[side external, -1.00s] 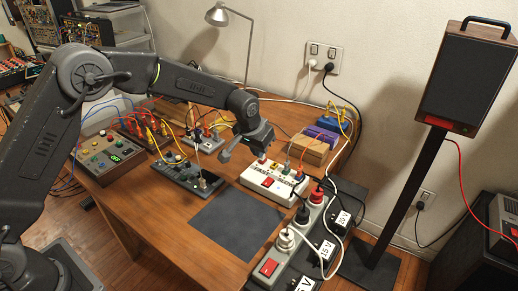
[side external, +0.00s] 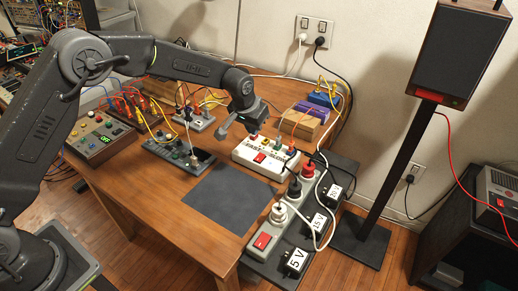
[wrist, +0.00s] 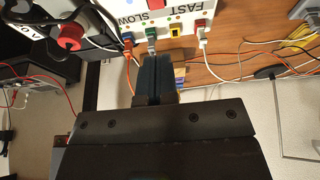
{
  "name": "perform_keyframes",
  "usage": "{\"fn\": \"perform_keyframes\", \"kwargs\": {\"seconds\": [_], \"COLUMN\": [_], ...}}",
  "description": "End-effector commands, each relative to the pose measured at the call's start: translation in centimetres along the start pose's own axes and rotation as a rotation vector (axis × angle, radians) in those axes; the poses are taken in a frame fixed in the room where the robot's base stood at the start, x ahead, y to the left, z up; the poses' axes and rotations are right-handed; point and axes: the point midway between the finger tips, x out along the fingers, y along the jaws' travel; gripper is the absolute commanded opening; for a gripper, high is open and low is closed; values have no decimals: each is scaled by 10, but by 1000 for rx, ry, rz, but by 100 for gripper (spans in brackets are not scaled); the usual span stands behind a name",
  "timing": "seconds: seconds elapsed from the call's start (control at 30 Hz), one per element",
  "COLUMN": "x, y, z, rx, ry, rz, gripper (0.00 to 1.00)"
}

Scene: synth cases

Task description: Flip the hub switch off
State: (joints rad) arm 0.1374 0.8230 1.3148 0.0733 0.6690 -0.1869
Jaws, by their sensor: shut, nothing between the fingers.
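The white hub (side external: 272,168) sits on the wooden table with coloured plugs along its back and a red rocker switch (side external: 260,157) on its top. In the wrist view, the hub (wrist: 118,8) is at the top edge with "FAST" and "SLOW" labels, and part of the red switch (wrist: 157,3) shows. I cannot tell the switch's position. My gripper (side external: 224,131) is just left of and behind the hub, apart from the switch. In the wrist view, its fingers (wrist: 153,60) are shut and empty, pointing toward the hub's plug row.
A grey power strip (side external: 280,232) with its own red switch (side external: 262,241) and several adapters (side external: 296,260) stands at the table's right. A dark mat (side external: 228,198) lies bare in front of the hub. Grey cabled boxes (side external: 180,158) are left; loose cables cross behind.

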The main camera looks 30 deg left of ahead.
Motion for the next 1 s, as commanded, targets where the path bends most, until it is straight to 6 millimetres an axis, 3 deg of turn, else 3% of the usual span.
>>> {"fn": "perform_keyframes", "kwargs": {"seconds": [0.3, 0.5, 0.7, 1.0], "x": [68, 99, 112, 114], "y": [0, 0, 0, 0], "z": [1, 6, 8, 9], "rx": [0, 0, 0, 0], "ry": [-2, -2, 0, 1], "rz": [-1, 0, 0, 0], "gripper": [0, 0, 0, 0]}}
